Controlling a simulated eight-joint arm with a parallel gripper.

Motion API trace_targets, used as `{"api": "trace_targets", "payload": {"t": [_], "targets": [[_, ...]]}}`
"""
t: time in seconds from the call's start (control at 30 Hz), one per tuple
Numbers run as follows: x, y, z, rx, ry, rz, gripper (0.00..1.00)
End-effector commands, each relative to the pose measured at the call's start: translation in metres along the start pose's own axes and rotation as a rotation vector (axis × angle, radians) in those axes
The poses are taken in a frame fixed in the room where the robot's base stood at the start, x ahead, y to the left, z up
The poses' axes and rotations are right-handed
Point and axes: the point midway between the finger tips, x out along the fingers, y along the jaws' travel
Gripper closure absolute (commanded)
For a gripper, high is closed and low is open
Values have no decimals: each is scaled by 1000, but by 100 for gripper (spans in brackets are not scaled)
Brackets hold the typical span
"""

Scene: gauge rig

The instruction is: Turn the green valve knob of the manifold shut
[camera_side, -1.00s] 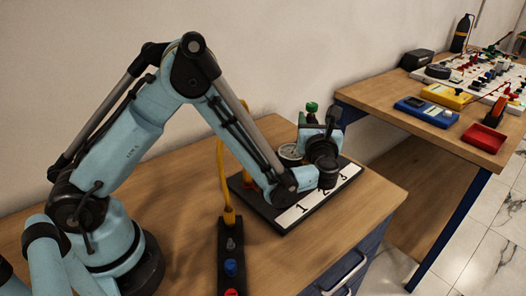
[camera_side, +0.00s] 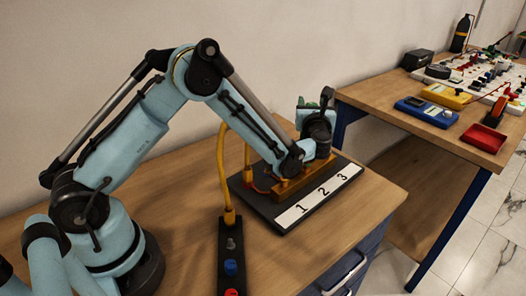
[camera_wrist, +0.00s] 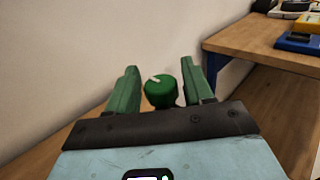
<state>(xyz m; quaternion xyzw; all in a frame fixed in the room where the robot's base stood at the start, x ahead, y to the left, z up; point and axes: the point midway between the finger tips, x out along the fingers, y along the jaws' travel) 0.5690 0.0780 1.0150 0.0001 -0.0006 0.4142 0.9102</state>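The green valve knob (camera_wrist: 160,93) stands upright in the wrist view, with a pale mark on its top. My gripper (camera_wrist: 159,68) has its two green fingers on either side of the knob, with a visible gap on each side, so it is open and not touching it. In the side view my wrist and gripper (camera_side: 326,97) are over the back of the manifold and hide most of the knob there. The brass manifold body (camera_side: 292,187) shows in front, on a black base plate (camera_side: 262,209).
A white strip numbered 1, 2, 3 (camera_side: 320,195) runs along the plate's front. A yellow cable (camera_side: 221,165) rises from a black button strip (camera_side: 231,248). The wall is close behind.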

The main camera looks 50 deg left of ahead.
Motion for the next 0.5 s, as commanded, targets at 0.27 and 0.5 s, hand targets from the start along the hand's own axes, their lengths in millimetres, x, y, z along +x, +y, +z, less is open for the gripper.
{"api": "trace_targets", "payload": {"t": [0.27, 0.5], "targets": [[0, 0, 0, 0, 0, 0, 90], [0, 1, 0, 0, 0, -22, 90]]}}
